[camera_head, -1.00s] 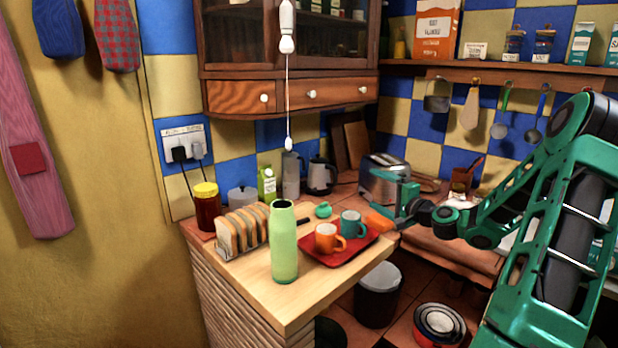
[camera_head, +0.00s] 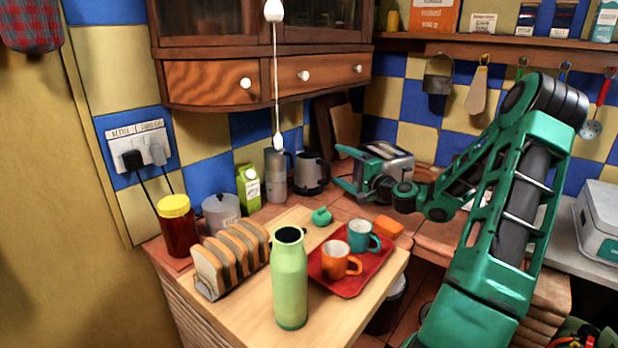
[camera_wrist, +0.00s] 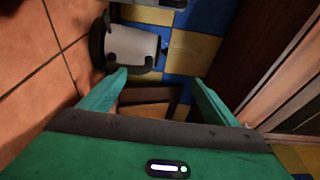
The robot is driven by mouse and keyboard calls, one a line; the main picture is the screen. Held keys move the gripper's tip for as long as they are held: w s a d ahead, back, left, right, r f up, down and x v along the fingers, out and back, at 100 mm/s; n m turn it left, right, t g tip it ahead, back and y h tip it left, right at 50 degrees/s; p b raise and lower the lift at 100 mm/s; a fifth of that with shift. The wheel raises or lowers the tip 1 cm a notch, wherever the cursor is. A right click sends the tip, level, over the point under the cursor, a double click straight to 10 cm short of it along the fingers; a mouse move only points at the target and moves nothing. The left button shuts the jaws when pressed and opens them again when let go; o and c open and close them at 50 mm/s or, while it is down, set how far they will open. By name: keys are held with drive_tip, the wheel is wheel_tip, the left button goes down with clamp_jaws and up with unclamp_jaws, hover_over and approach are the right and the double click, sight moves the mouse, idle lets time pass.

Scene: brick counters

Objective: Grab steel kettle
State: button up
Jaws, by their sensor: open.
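The steel kettle (camera_head: 311,173), grey with a black handle, lid and base, stands upright at the back of the counter by the tiled wall. My gripper (camera_head: 342,166) is open and empty, just right of the kettle and apart from it in the head view. In the wrist view the kettle (camera_wrist: 130,47) lies beyond the fingertips, nearer the left finger. My gripper (camera_wrist: 159,77) shows both fingers spread there, with nothing between them.
A tall steel pot (camera_head: 276,174) stands close left of the kettle. A toaster (camera_head: 388,158) is partly hidden behind my gripper. Wooden boards (camera_head: 340,135) lean behind. In front are a green bottle (camera_head: 289,285), toast rack (camera_head: 232,260) and red tray (camera_head: 350,287).

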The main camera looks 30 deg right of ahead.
approach(329, 175)
drive_tip(key=w, duration=0.3)
drive_tip(key=shift+w+a+f, duration=0.1)
drive_tip(key=shift+a+f, duration=0.15)
drive_tip(key=shift+a, duration=0.05)
drive_tip(key=shift+w+a+r, duration=0.1)
drive_tip(key=shift+w, duration=1.7)
drive_tip(key=shift+w+a, duration=0.15)
drive_tip(key=shift+w, duration=1.65)
drive_tip(key=c, duration=1.2)
drive_tip(key=shift+r, duration=0.1)
drive_tip(key=c, duration=0.3)
drive_tip(key=shift+r, duration=0.1)
drive_tip(key=shift+c, duration=0.2)
